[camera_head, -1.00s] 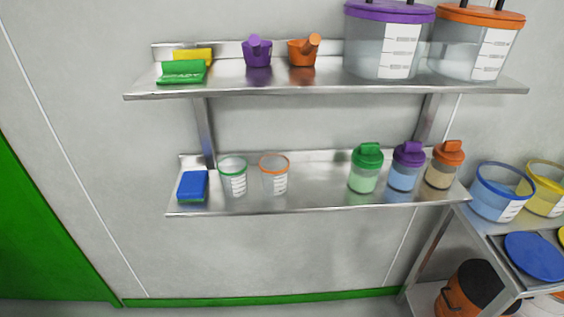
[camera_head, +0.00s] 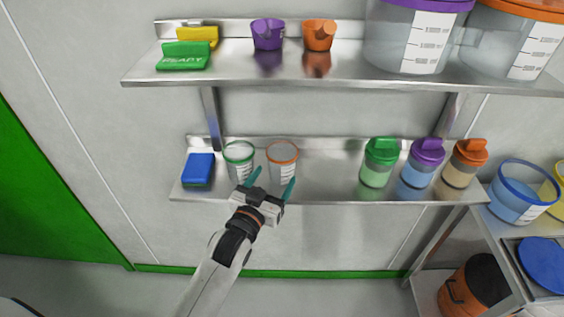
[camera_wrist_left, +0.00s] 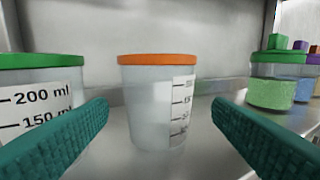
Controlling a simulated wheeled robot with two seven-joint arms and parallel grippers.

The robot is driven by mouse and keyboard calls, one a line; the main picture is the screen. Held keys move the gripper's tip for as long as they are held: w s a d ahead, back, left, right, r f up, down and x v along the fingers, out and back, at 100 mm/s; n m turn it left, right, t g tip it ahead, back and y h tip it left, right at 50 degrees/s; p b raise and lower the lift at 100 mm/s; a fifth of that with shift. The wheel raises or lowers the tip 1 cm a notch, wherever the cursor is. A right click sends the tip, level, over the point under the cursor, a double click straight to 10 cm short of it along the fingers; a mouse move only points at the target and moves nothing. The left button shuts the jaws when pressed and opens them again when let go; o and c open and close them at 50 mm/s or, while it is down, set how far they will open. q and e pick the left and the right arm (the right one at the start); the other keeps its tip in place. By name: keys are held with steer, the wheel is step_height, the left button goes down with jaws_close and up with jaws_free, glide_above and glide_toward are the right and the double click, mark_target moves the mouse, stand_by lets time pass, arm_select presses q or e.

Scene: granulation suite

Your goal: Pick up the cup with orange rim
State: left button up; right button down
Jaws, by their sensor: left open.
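The cup with orange rim (camera_head: 283,160) stands upright on the lower shelf (camera_head: 325,185), a clear cup with a white label. In the left wrist view the cup (camera_wrist_left: 150,105) is upright just ahead, between the two teal fingers and beyond their tips. My left gripper (camera_head: 271,181) is open and empty at the shelf's front edge; its fingers also show in the left wrist view (camera_wrist_left: 160,108). The gripper does not appear to touch the cup. My right gripper is not in view.
A green-rimmed cup (camera_head: 238,158) stands close on the left, near the left finger. A blue sponge-like block (camera_head: 198,169) is further left. Green (camera_head: 379,163), purple (camera_head: 423,162) and orange-lidded (camera_head: 464,163) bottles stand to the right, with free shelf between. The upper shelf (camera_head: 225,77) is above.

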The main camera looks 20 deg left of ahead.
mark_target(287, 154)
arm_select(q)
steer(key=shift+w+d, duration=0.1)
steer(key=shift+w, duration=0.7)
steer(key=w, duration=0.1)
steer(key=w+p, duration=0.1)
steer(key=w, duration=0.2)
steer(key=shift+w+d+r, duration=0.1)
steer(key=shift+w+r, duration=0.1)
steer(key=shift+r, duration=0.15)
steer(key=shift+w+f+p, duration=0.1)
steer(key=shift+w+p, duration=0.15)
steer(key=shift+p, duration=0.05)
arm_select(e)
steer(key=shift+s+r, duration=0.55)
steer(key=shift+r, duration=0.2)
arm_select(q)
steer(key=c, duration=0.7)
